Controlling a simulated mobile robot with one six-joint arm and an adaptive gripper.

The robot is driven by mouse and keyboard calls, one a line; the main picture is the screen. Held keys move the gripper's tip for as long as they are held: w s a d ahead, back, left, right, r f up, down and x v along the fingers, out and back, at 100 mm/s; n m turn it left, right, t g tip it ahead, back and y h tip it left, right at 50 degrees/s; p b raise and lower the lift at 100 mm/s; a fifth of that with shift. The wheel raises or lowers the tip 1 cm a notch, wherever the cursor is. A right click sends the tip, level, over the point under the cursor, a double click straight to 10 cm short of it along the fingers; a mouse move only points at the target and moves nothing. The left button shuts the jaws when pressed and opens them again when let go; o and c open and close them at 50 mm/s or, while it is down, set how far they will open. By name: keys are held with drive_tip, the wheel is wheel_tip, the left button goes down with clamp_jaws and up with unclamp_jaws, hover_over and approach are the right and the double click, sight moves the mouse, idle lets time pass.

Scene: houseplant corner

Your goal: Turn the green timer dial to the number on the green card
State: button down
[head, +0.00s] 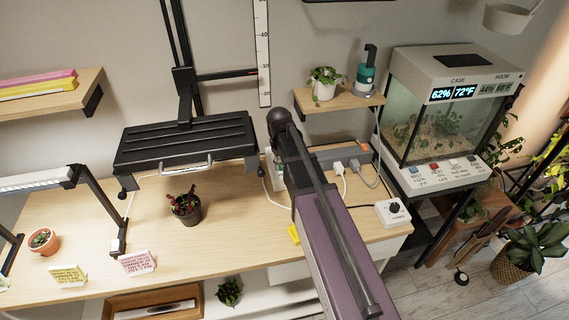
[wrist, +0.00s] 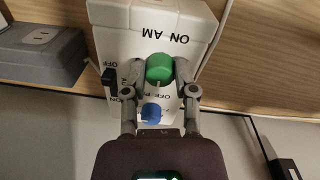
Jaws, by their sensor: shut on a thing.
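The white timer box (wrist: 125,15) shows in the wrist view with upside-down lettering, including "ON AM". Its green dial (wrist: 159,68) sits between the fingertips of my gripper (wrist: 159,72), which is shut on it. A short light pointer mark shows at the dial's lower edge; the number it points to is too small to read. A blue dial (wrist: 151,113) lies below it, between the fingers. In the head view my arm covers most of the timer box (head: 279,178) and the gripper. A pale green card edge (head: 4,284) shows at the far left; its text is unreadable.
A yellow card (head: 68,276) and a pink card (head: 138,262) stand at the desk's front. A dark plant pot (head: 187,213), a power strip (head: 345,157) with plugs and a white knob box (head: 393,213) share the desk. A terrarium (head: 450,110) stands right.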

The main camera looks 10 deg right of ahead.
drive_tip(key=shift+w, duration=0.2)
drive_tip(key=shift+c, duration=2)
unclamp_jaws()
drive_tip(key=shift+a, duration=0.1)
drive_tip(key=shift+s, duration=0.1)
drive_tip(key=shift+s, duration=0.4)
drive_tip(key=s+r+m+p, duration=0.2)
drive_tip(key=s, duration=1.3)
drive_tip(key=shift+s+d+r+y, duration=0.25)
drive_tip(key=shift+s+d+y, duration=0.05)
drive_tip(key=shift+s+d, duration=0.15)
drive_tip(key=shift+w, duration=0.1)
